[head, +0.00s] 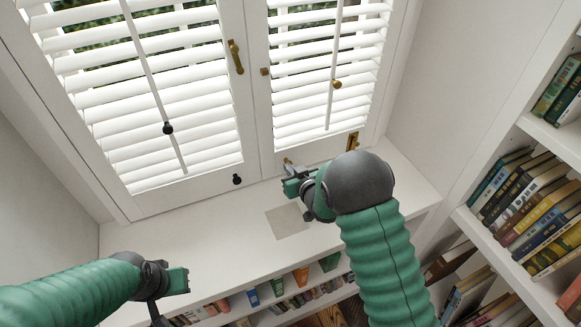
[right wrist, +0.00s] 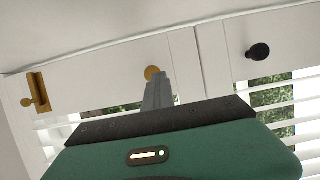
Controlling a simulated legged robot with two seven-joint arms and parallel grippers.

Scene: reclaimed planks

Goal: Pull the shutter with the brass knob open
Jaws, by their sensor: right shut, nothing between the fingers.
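The shutter with the brass knob is the right white louvred panel (head: 325,146); it looks closed in its frame. Its brass knob shows in the right wrist view (right wrist: 152,72), low on the panel. My right gripper (head: 288,168) is at the panel's bottom corner, above the sill. Its fingers are shut and empty, and in the right wrist view (right wrist: 158,88) their tips overlap the knob's lower edge; I cannot tell whether they touch it. My left gripper (head: 180,280) is low at left, away from the shutters; its jaws are unclear.
The left shutter (head: 190,185) has a black knob (head: 237,180). A brass latch (head: 352,141) sits at the right panel's outer edge. A brass handle (head: 235,57) is between the panels. The white sill (head: 180,240) is mostly clear. Bookshelves (head: 500,235) stand at right.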

